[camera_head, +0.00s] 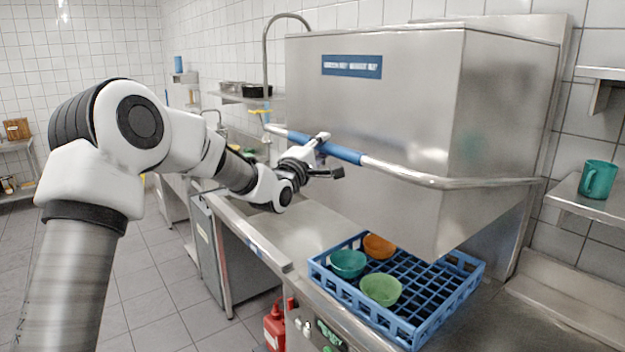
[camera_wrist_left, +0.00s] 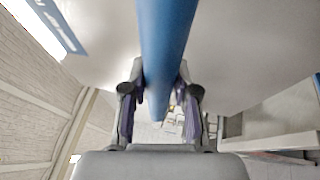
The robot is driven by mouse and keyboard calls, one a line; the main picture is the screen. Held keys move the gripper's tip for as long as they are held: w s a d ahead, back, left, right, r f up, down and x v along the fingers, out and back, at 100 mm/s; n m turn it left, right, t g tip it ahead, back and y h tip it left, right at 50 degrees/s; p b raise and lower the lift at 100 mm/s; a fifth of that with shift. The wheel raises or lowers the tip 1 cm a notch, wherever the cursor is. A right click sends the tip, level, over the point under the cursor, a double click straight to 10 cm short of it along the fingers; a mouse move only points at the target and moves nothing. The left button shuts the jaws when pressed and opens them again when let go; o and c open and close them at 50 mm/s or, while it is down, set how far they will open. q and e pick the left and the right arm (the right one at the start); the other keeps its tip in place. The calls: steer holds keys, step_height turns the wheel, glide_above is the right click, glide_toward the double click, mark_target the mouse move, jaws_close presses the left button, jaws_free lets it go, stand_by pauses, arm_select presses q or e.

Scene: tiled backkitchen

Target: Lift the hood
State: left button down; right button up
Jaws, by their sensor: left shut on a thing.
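The hood (camera_head: 375,115) is a large steel box with a blue label on its front. It hangs raised above the counter, with a gap over the blue rack. Its handle is a bent steel bar with a blue grip (camera_head: 342,153) across the front. My left gripper (camera_head: 325,160) is shut on the blue grip. In the left wrist view the blue grip (camera_wrist_left: 166,50) runs between the two fingers (camera_wrist_left: 160,110). My right gripper is not in view.
A blue dish rack (camera_head: 405,337) under the hood holds a teal bowl (camera_head: 348,263), a green bowl (camera_head: 381,289) and an orange bowl (camera_head: 379,246). A teal mug (camera_head: 597,179) stands on a shelf at right. A red canister (camera_head: 274,328) is below the counter.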

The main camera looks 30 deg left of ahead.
arm_select(q)
steer(key=r, duration=0.1)
steer(key=w+r+p, duration=0.1)
steer(key=r, duration=0.3)
steer(key=shift+w+d+r+p, duration=0.15)
steer(key=shift+d+r+p, duration=0.1)
steer(key=shift+d+p, duration=0.1)
steer(key=shift+a+r, duration=0.15)
steer(key=shift+r, duration=0.65)
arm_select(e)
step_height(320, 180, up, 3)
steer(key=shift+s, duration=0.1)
arm_select(q)
steer(key=shift+w, duration=0.1)
steer(key=c, duration=0.9)
jaws_free()
steer(key=shift+w, duration=0.15)
steer(key=shift+o, duration=0.2)
steer(key=shift+d+f, duration=0.2)
steer(key=shift+d, duration=0.1)
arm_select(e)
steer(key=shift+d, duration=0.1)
arm_select(q)
steer(key=shift+f, duration=0.1)
